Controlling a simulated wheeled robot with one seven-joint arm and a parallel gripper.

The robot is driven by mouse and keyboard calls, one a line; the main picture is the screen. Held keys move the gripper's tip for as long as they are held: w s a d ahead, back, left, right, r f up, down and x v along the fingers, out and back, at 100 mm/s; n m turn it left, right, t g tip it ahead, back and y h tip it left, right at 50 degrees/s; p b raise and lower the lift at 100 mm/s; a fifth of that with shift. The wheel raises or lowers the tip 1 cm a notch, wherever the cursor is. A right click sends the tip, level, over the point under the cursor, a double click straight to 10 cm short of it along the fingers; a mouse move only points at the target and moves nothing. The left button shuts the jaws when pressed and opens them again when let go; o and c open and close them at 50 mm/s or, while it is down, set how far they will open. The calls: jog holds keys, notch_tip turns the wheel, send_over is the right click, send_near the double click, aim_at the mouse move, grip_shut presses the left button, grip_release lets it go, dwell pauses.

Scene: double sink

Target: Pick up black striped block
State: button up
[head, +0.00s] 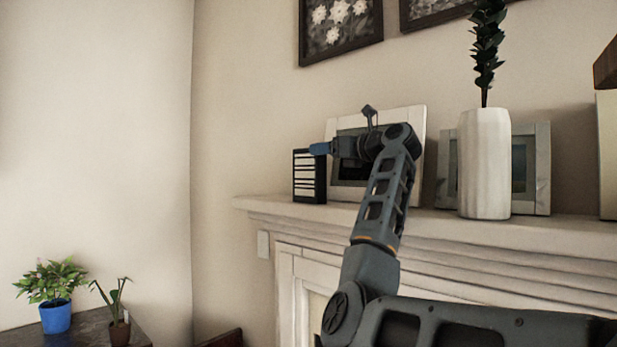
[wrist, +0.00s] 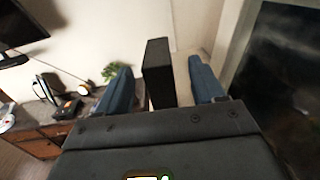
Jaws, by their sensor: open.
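The black striped block (head: 309,188) stands upright at the left end of the mantel shelf in the head view, dark with pale horizontal stripes. My gripper (head: 318,149) is at its upper part, reaching in from the right with blue fingers. In the wrist view the block (wrist: 159,72) shows as a plain dark narrow face between the two blue fingers of my gripper (wrist: 160,85). The fingers are open, one on each side of it.
A white picture frame (head: 417,125) stands close behind my wrist on the mantel (head: 400,222). A white vase (head: 485,165) and another frame (head: 543,170) stand further right. Potted plants (head: 56,316) sit on a low dark table at lower left.

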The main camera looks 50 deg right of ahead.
aim_at(309, 176)
jog(key=w+d+f+p, duration=0.1)
jog(key=w+p, duration=0.1)
jog(key=w, duration=0.5)
jog(key=shift+c, duration=0.4)
grip_shut()
dwell(0.3)
